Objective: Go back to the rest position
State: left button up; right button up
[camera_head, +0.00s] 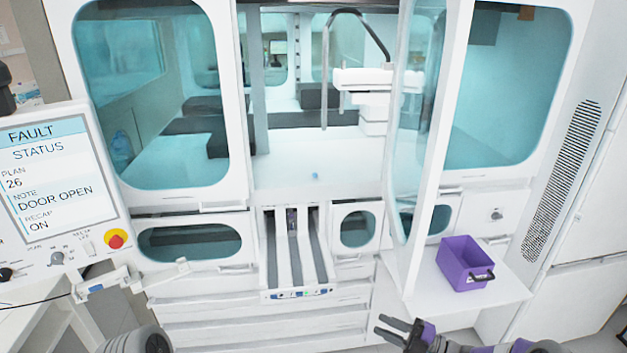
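My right gripper (381,326) is low in the head view, just right of centre, in front of the machine's lower panels. Its two dark fingers point left and stand apart, with nothing visible between them. The purple and grey wrist behind it runs off the bottom edge. Only a dark, rounded part of my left arm shows at the bottom left. My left gripper is not visible.
A white machine stands ahead, its glass door (412,130) swung open toward me. A purple bin (464,266) rests on a white shelf (509,291) at right. The track (296,250) has grey lanes. A screen (44,165) at left reads "FAULT" and "DOOR OPEN".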

jog(key=s+a+f+m+t+h, duration=0.1)
jog(key=a+f+m+h, duration=0.1)
jog(key=f+m+h, duration=0.5)
jog(key=s+a+f+m+h, duration=0.1)
jog(key=a+f+m+h, duration=0.2)
jog(key=f+m, duration=0.8)
jog(key=s+a+f+m+g+h, duration=0.1)
jog(key=s+f+m+g, duration=0.2)
jog(key=s, duration=0.4)
jog(key=s+a+f+m+g+h+b, duration=0.1)
jog(key=s+f+m+g, duration=0.1)
jog(key=s, duration=0.6)
jog(key=s+a+f+m+g+h, duration=0.1)
jog(key=s+f+m+g, duration=0.2)
jog(key=s, duration=0.5)
notch_tip(320, 180, down, 2)
jog(key=shift+s+a+m+g, duration=0.15)
jog(key=shift+a+m+g, duration=0.2)
jog(key=shift+g, duration=0.35)
